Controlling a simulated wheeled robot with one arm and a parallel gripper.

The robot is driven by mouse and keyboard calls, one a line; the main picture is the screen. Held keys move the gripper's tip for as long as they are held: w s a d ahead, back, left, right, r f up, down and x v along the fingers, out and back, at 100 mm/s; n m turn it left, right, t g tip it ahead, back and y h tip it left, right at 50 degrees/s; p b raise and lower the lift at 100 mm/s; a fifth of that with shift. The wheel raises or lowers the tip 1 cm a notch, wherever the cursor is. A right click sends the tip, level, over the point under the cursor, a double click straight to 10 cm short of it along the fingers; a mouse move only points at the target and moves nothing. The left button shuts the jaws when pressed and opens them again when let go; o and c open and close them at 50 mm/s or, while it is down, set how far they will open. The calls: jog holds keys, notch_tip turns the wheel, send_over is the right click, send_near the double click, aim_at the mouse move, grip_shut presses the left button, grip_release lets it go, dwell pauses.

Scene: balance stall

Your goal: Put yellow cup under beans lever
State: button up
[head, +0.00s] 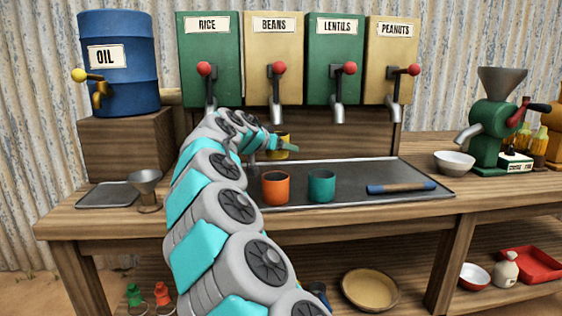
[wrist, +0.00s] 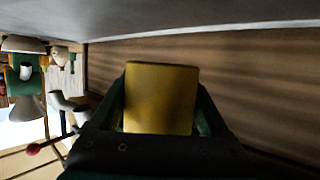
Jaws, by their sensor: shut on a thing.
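My gripper (head: 284,148) is shut on the yellow cup (head: 278,152), near the back of the metal tray (head: 350,170). The cup also shows between the fingers in the wrist view (wrist: 160,98). In the head view the cup appears below the spout (head: 278,118) of the beans dispenser (head: 273,50), but whether it stands on the tray or is held just above it I cannot tell. The beans lever (head: 278,68) has a red knob. My arm and gripper hide part of the cup.
An orange cup (head: 275,187) and a teal cup (head: 321,185) stand on the tray in front. A blue-handled tool (head: 402,187) lies at right. Rice (head: 210,50), lentils (head: 335,50) and peanuts (head: 389,50) dispensers flank the beans. A white bowl (head: 454,163) stands right of the tray.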

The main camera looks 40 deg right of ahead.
jog(key=shift+w+d+f+p, duration=0.1)
jog(key=shift+f+p, duration=0.1)
jog(key=shift+f, duration=1)
jog(key=shift+w+f+p, duration=0.1)
jog(key=shift+f+p, duration=0.1)
jog(key=shift+f, duration=0.95)
jog(key=shift+f, duration=0.1)
